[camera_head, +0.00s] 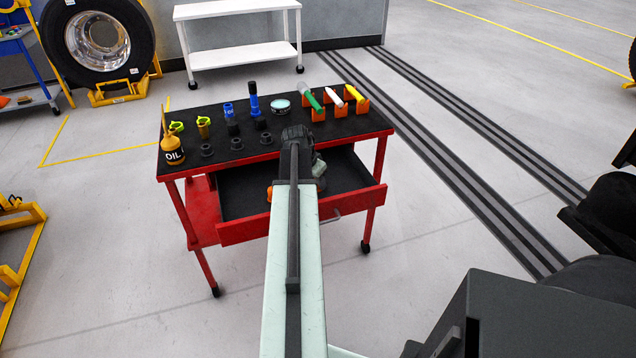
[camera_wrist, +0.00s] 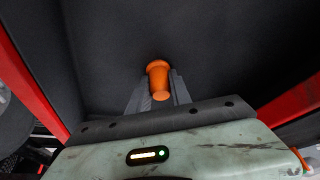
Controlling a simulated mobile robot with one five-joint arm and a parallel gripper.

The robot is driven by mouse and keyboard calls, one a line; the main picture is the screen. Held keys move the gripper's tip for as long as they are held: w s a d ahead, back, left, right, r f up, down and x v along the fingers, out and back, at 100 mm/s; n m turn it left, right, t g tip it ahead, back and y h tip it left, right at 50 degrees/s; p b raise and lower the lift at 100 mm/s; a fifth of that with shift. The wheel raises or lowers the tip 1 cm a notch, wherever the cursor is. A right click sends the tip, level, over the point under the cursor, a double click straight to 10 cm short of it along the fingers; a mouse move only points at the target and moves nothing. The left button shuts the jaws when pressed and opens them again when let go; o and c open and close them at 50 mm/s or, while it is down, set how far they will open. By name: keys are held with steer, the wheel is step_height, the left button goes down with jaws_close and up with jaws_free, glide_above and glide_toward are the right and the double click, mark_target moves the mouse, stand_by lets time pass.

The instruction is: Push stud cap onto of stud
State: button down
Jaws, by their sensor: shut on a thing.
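An orange stud cap (camera_wrist: 159,80), a tapered piece with a wider rim at its far end, is between the jaws of my gripper (camera_wrist: 160,92) in the wrist view. The jaws are shut on it. Dark lining lies behind it, with red walls at both sides. No stud can be made out in either view.
The red cart's black top (camera_head: 350,125) holds an oil can (camera_head: 172,150), several dark sockets, blue-and-black tools and orange holders (camera_head: 335,104). The open drawer (camera_head: 240,232) juts toward me. A wheel (camera_head: 97,42) on a yellow stand and a white trolley (camera_head: 240,55) stand behind.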

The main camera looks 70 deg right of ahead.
steer(key=shift+r, duration=0.1)
step_height(320, 180, up, 10)
steer(key=p, duration=1)
steer(key=c, duration=2.2)
jaws_free()
steer(key=shift+s, duration=0.1)
